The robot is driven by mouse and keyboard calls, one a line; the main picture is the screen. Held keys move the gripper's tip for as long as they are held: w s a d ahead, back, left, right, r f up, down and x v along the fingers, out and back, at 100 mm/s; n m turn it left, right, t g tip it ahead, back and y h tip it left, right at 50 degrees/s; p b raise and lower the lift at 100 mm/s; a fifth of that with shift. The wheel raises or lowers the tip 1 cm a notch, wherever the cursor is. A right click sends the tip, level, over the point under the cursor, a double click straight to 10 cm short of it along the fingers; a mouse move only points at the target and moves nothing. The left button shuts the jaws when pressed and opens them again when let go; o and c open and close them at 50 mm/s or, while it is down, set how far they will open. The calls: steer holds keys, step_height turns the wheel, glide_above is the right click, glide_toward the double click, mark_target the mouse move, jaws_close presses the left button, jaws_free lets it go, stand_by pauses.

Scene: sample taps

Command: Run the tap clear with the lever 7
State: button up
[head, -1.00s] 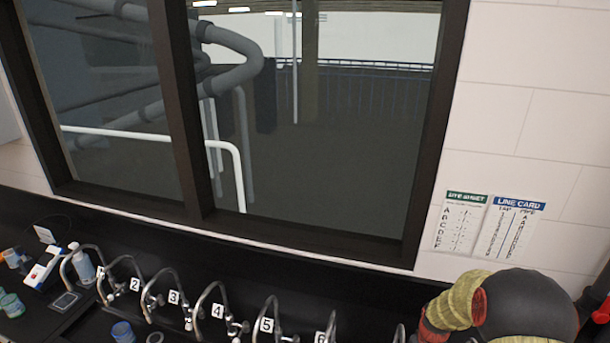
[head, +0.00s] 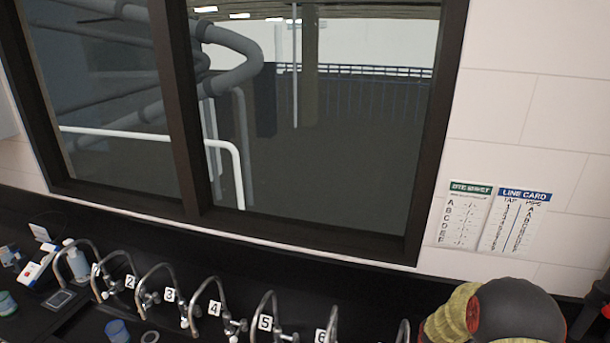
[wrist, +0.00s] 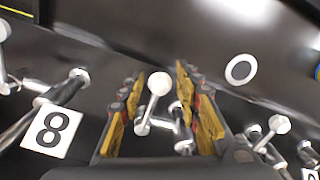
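In the wrist view, my gripper (wrist: 160,74) is open, with one yellow-padded finger on each side of a lever with a white ball knob (wrist: 159,83). The knob shows in the gap between the fingers, and I see no clear contact. A white tag reading 8 (wrist: 50,130) is to the left of the gripper. No tag reading 7 is readable, so I cannot tell which number this lever carries. In the head view, a tap (head: 402,332) to the right of tag 6 (head: 321,337) is partly cut off at the bottom edge. My gripper is out of that view.
Another white-knobbed lever (wrist: 279,124) is to the right in the wrist view, below a white ring (wrist: 241,69). In the head view, several curved taps line the black counter. A line card (head: 516,221) hangs on the wall.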

steer(key=shift+w+d+b, duration=0.2)
steer(key=shift+d+b, duration=0.15)
steer(key=shift+d, duration=1.3)
steer(key=shift+w+d+b, duration=0.2)
steer(key=shift+d+b, duration=0.15)
steer(key=shift+d, duration=1.3)
steer(key=shift+a+r, duration=0.1)
steer(key=shift+a, duration=0.25)
stand_by(1.1)
step_height(320, 180, up, 7)
steer(key=p, duration=0.3)
stand_by(0.7)
